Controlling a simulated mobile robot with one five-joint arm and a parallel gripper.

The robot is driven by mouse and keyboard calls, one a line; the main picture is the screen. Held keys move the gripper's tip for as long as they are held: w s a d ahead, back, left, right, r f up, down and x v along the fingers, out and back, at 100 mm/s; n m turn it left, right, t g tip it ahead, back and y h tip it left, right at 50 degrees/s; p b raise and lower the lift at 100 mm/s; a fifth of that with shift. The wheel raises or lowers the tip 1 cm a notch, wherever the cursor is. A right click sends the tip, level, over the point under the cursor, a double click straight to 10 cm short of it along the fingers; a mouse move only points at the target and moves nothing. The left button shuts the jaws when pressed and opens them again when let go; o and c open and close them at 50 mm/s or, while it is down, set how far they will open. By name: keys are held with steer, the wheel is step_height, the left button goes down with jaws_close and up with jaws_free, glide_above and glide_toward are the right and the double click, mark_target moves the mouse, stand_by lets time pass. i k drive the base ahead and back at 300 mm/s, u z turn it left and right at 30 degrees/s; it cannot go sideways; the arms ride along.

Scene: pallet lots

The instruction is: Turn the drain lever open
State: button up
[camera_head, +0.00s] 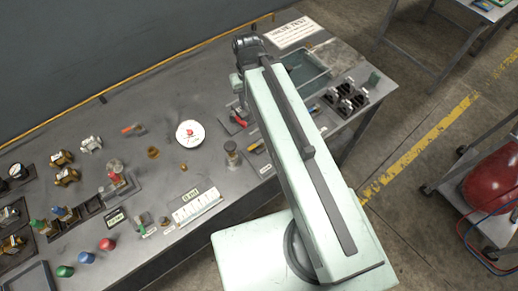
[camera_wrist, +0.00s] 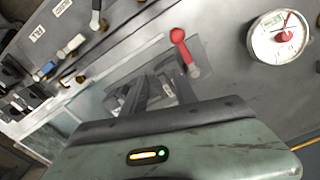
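A red-handled lever (camera_wrist: 182,50) stands on the grey bench just beyond my fingertips in the wrist view. Its red ball end points up in the picture, and its lower end is pale metal. Red also shows beside my arm in the head view (camera_head: 238,121). I cannot read a label that tells whether this is the drain lever. My gripper (camera_wrist: 158,84) has its two dark fingers apart, with a gap between them, and holds nothing that I can see. In the head view my arm hides much of the spot and the fingertips are not clear.
A round white gauge (camera_wrist: 278,40) with a red needle is right of the lever; it also shows in the head view (camera_head: 190,133). A grey-green tray (camera_head: 306,72) lies behind my arm. Valves, caps and fittings crowd the bench's left. Small levers (camera_wrist: 70,45) stand left in the wrist view.

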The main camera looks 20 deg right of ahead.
mark_target(256, 145)
steer(key=z, duration=0.3)
steer(key=k, duration=0.95)
steer(key=u, duration=0.3)
